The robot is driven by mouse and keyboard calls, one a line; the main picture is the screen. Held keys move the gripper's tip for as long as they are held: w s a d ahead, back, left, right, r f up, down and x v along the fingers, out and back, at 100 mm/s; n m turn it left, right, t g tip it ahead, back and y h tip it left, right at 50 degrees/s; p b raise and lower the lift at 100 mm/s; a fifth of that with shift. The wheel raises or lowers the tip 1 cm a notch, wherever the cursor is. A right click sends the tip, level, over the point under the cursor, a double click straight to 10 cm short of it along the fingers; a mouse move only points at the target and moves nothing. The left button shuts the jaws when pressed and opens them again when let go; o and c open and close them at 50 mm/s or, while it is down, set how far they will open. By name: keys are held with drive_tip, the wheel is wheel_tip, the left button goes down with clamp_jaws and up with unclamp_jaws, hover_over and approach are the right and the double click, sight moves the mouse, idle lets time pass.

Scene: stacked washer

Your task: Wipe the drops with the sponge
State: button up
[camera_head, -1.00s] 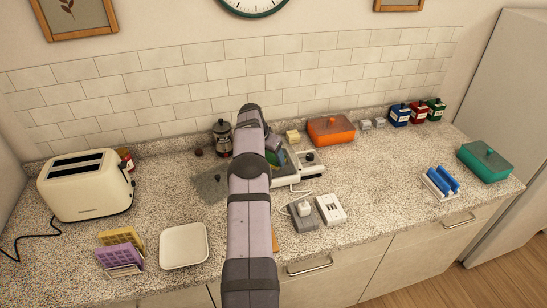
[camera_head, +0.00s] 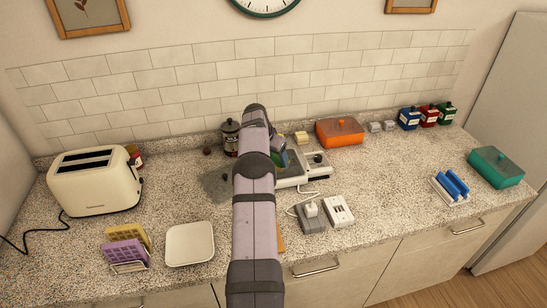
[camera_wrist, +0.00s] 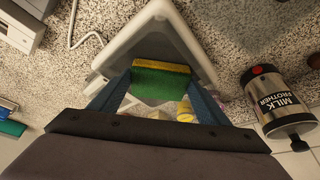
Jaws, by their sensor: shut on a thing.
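The sponge (camera_wrist: 160,82), green with a yellow layer, is held between the blue fingers of my gripper (camera_wrist: 158,92) in the wrist view. I cannot make out any drops in either view.
A milk frother (camera_wrist: 278,102) stands close beside the tray; it also shows in the head view (camera_head: 230,138). An orange box (camera_head: 340,132) and a yellowish block (camera_head: 301,138) are behind. A grey charger (camera_head: 311,218) with a cord lies in front. A white plate (camera_head: 190,244) is front left.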

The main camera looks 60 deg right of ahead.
drive_tip(key=shift+s+d+p, duration=0.4)
drive_tip(key=shift+s+d, duration=0.75)
drive_tip(key=shift+r, duration=0.1)
drive_tip(key=shift+r+p, duration=2)
drive_tip(key=shift+r, duration=0.95)
wheel_tip(320, 180, up, 3)
drive_tip(key=p, duration=0.2)
drive_tip(key=shift+p, duration=0.3)
